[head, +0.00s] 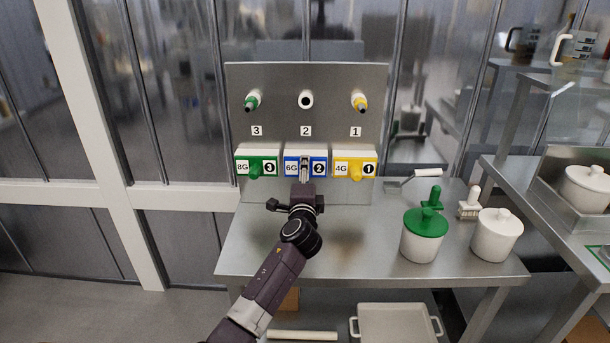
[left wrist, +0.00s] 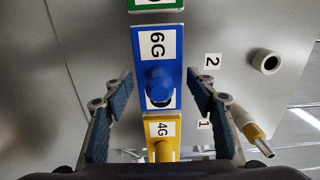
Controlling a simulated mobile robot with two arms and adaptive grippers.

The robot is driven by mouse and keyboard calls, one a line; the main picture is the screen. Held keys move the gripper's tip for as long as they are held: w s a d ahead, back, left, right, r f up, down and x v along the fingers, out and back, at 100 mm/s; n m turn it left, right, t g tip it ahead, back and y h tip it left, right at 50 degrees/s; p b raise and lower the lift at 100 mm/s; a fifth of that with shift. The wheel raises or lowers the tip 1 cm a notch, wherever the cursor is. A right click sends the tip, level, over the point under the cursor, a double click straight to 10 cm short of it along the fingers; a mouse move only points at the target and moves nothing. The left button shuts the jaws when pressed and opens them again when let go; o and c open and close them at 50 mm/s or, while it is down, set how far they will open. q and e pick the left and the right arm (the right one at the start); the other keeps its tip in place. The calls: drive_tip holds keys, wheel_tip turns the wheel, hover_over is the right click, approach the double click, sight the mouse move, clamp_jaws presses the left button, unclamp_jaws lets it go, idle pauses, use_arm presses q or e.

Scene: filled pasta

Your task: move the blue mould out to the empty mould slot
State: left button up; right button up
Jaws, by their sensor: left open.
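The blue mould block (head: 320,177), labelled 6G and 2, sits in the middle of the lower row on the upright steel panel (head: 380,95). In the left wrist view the blue mould (left wrist: 157,78) has a round knob facing me. My left gripper (head: 305,172) is in front of it and hides part of it. In the left wrist view its fingers (left wrist: 160,98) are open, one on each side of the mould, with gaps visible. Above label 2, an empty white ring (head: 306,99) shows, also in the left wrist view (left wrist: 267,62). My right gripper is not in view.
The green block (head: 256,168) and yellow block (head: 355,170) closely flank the blue one. Green (head: 251,101) and yellow (head: 359,101) nozzles protrude above. The green-lidded pot (head: 422,240), white pot (head: 496,235) and brushes stand on the bench (head: 250,250) at right.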

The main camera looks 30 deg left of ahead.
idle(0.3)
use_arm(q)
drive_tip(key=p+v, duration=0.2)
drive_tip(key=v, duration=0.5)
idle(0.5)
